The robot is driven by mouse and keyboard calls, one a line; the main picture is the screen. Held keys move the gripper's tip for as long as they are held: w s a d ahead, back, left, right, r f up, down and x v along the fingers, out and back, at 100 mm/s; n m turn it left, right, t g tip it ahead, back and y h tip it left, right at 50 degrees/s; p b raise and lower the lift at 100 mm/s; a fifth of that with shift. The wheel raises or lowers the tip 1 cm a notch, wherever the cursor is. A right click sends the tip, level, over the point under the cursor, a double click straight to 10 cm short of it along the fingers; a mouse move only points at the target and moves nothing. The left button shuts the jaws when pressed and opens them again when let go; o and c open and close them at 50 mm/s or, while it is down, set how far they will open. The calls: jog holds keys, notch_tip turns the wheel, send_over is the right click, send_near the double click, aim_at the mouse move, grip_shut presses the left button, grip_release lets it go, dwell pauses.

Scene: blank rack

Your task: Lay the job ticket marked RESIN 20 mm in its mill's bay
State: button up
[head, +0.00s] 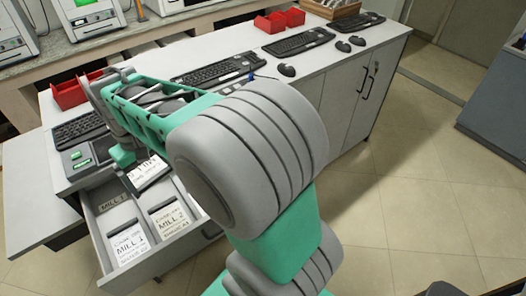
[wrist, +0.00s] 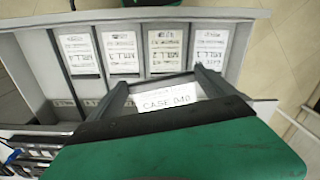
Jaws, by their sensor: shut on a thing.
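In the wrist view my gripper (wrist: 160,80) is shut on a white ticket (wrist: 168,97). Its visible line reads CASE 040; no RESIN 20 mm marking is legible. The ticket is over the open grey drawer (wrist: 35,68), and I cannot tell whether it touches the drawer. Several white cards (wrist: 118,54) lie side by side in the drawer's divided bays. My arm hides part of the drawer there.
The drawer is open below a white counter (head: 235,58) with keyboards (head: 298,42), mice and red bins (head: 270,23). Grey dividers (wrist: 142,52) separate the bays. Clear tiled floor (head: 410,200) is to the right.

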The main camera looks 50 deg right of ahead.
jog(key=s+d+f+m+b, duration=0.15)
jog(key=d+f, duration=0.25)
jog(key=d, duration=0.7)
jog(key=s+d+f+b, duration=0.1)
jog(key=d+f+b, duration=0.25)
jog(key=d, duration=0.75)
jog(key=s+d+f+b, duration=0.2)
jog(key=s+d+f, duration=0.1)
jog(key=s+d, duration=0.4)
jog(key=s+d+f+b, duration=0.1)
jog(key=s+d+f, duration=0.3)
jog(key=d, duration=0.5)
jog(key=shift+m, duration=0.45)
jog(key=shift+s+d+f+b, duration=0.1)
jog(key=shift+s+f+b, duration=0.1)
jog(key=shift+f+b, duration=1.15)
jog(key=shift+s+d+f+b, duration=0.1)
jog(key=shift+s+f+b, duration=0.1)
jog(key=shift+f+b, duration=1.1)
jog(key=shift+f, duration=0.7)
jog(key=o, duration=1.1)
notch_tip(320, 180, up, 8)
jog(key=shift+f+b, duration=0.1)
jog(key=shift+b, duration=0.3)
